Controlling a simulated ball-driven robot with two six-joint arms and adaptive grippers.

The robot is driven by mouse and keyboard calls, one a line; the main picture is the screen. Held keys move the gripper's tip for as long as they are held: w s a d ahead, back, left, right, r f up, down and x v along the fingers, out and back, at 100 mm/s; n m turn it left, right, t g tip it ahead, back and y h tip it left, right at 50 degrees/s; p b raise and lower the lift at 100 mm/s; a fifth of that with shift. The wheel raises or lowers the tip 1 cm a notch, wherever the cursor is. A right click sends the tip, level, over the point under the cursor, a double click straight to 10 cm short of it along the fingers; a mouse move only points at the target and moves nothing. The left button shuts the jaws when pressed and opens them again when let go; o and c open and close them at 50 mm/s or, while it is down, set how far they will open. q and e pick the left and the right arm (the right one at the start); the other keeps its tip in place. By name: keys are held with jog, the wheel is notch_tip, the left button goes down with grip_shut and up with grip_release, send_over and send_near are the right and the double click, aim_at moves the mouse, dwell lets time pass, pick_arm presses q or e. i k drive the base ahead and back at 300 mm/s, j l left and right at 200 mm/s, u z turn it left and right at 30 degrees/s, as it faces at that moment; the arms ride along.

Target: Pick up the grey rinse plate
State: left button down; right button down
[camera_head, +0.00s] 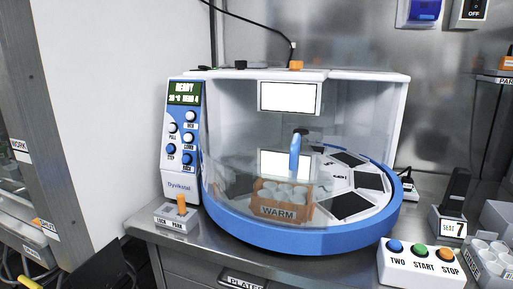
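I cannot pick out a grey rinse plate for certain. A blue-and-white machine (180,224) with a clear curved cover stands on the steel bench. Inside it, a white round deck (374,181) carries several dark flat panels, one of them a front panel (349,206); I cannot tell if any is a plate. An orange rack (279,212) marked WARM holds several whitish round items behind the clear cover. A blue upright handle (295,156) shows at the cover's middle. Neither of my grippers is in view.
A LOCK/PARK lever box (178,215) stands at front left. A button box (421,266) marked TWO, START and STOP is at front right. Beside it are a grey rack (488,262) of cups and a small display (452,229) reading 7. A drawer (205,281) is below the bench edge.

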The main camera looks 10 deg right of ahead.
aim_at(489, 259)
jog(key=z, duration=1.7)
jog(key=i+l, duration=0.1)
jog(key=l+u, duration=0.05)
jog(key=l, duration=0.05)
